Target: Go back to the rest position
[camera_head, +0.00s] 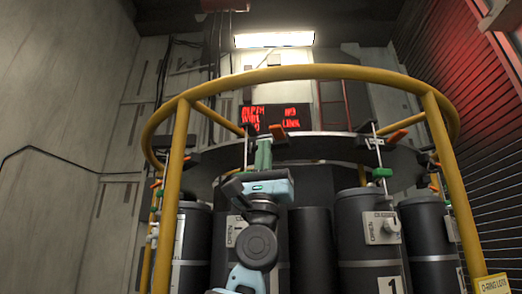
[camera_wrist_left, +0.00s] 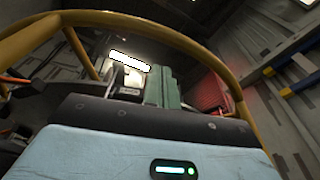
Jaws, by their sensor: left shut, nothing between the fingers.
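My left gripper (camera_head: 263,142) is in the middle of the head view, raised and pointing up in front of the dark ring-shaped structure. Its green fingers are together with nothing between them. In the left wrist view the green fingers (camera_wrist_left: 165,88) stand up behind the pale blue housing, also closed. My right gripper shows in neither view.
A yellow ring rail (camera_head: 300,73) on posts curves around the arm. Behind it stand several dark canisters (camera_head: 358,212), some with OPEN plates, and thin rods with green clamps (camera_head: 382,173). A lit red-text display (camera_head: 275,118) hangs behind.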

